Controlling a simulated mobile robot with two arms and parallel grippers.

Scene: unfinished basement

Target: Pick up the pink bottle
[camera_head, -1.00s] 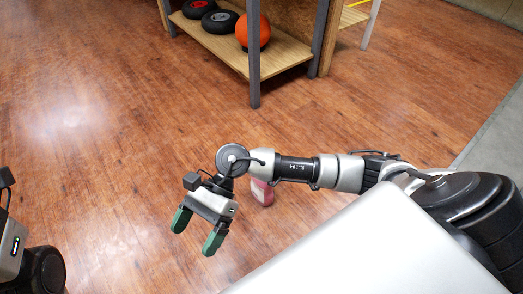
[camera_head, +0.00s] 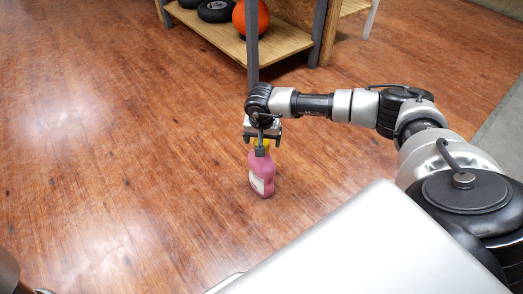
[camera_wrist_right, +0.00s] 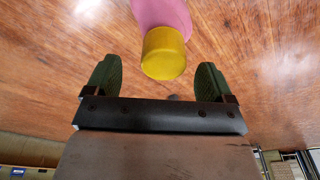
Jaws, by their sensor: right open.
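The pink bottle (camera_head: 262,177) stands upright on the wooden floor, with a pale label on its side and a yellow cap (camera_wrist_right: 163,53) on top. My right gripper (camera_head: 262,142) is above the bottle, at the height of its cap, and partly hides the cap in the head view. In the right wrist view my right gripper (camera_wrist_right: 156,65) is open, with one green finger on each side of the cap. Gaps show between the cap and both fingers. The left gripper cannot be made out; only a bit of my left arm shows at the lower left.
A shelf unit with a wooden lower board (camera_head: 272,45) stands behind, its grey post (camera_head: 252,45) rising beyond my right gripper. An orange ball (camera_head: 251,17) and dark wheels (camera_head: 216,10) sit on the board. The floor left of the bottle is clear.

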